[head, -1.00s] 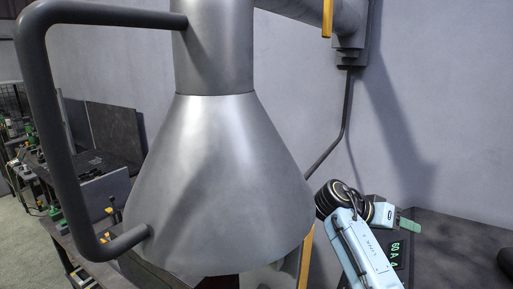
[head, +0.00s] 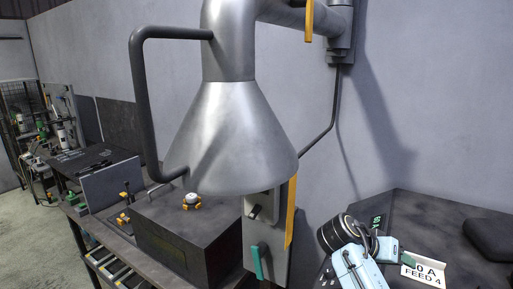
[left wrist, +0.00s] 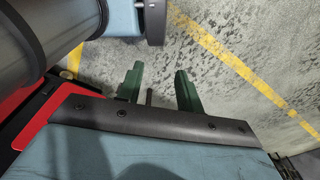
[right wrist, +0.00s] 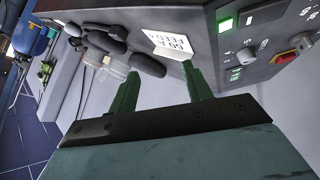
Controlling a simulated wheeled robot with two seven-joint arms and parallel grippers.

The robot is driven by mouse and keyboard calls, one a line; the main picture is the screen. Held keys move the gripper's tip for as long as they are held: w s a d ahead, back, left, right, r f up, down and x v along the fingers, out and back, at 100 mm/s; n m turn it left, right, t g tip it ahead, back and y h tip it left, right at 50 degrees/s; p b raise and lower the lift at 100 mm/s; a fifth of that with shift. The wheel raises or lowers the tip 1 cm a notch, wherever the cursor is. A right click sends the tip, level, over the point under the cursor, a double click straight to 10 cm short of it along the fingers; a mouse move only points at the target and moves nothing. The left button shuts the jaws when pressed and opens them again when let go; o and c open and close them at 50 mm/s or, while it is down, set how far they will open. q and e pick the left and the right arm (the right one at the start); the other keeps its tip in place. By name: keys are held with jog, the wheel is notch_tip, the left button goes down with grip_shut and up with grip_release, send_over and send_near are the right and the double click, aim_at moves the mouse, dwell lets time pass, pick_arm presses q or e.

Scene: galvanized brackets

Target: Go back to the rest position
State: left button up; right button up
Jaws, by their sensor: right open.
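My right gripper (right wrist: 160,82) is open in the right wrist view, with its two green fingers apart and nothing between them. In the head view its arm comes in at the lower right, and a green fingertip (head: 408,260) shows beside a white card reading FEED 4 (head: 425,276). The card also shows past the right finger in the right wrist view (right wrist: 172,44); I cannot tell if they touch. My left gripper (left wrist: 159,85) shows only in the left wrist view, fingers apart over the floor. A thin dark pin shows between their bases.
A grey metal hood (head: 232,140) with a dark handle (head: 140,100) hangs in front of me. Under it stands a dark block (head: 190,235) on a bench. A dark table (head: 465,262) is at right. A control panel with a red knob (right wrist: 285,57) is near the right gripper. Yellow lines mark the floor (left wrist: 235,60).

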jog(key=s+a+f+n+t+y, duration=0.1)
jog(key=s+a+f+n+y, duration=0.15)
jog(key=s+f, duration=0.5)
jog(key=s+a+f+n+y, duration=0.2)
jog(key=s+f+n+y, duration=0.15)
jog(key=s+f, duration=0.45)
jog(key=s+a+r+n+y, duration=0.1)
jog(key=s+a+n+y, duration=0.15)
jog(key=s, duration=0.55)
jog(key=s+a+r+n+y, duration=0.1)
jog(key=s+a+y, duration=0.2)
jog(key=s, duration=0.5)
notch_tip(320, 180, down, 32)
jog(key=s+b, duration=0.1)
jog(key=b, duration=0.8)
pick_arm(q)
notch_tip(320, 180, down, 17)
jog(key=b, duration=0.8)
jog(key=shift+f, duration=0.2)
pick_arm(e)
jog(key=s+d+f+g, duration=0.1)
jog(key=s+f, duration=0.7)
jog(key=f, duration=0.4)
jog(key=s+d+f+g, duration=0.1)
jog(key=s+d+f, duration=0.1)
jog(key=s+f, duration=0.7)
notch_tip(320, 180, down, 4)
jog(key=shift+f, duration=0.1)
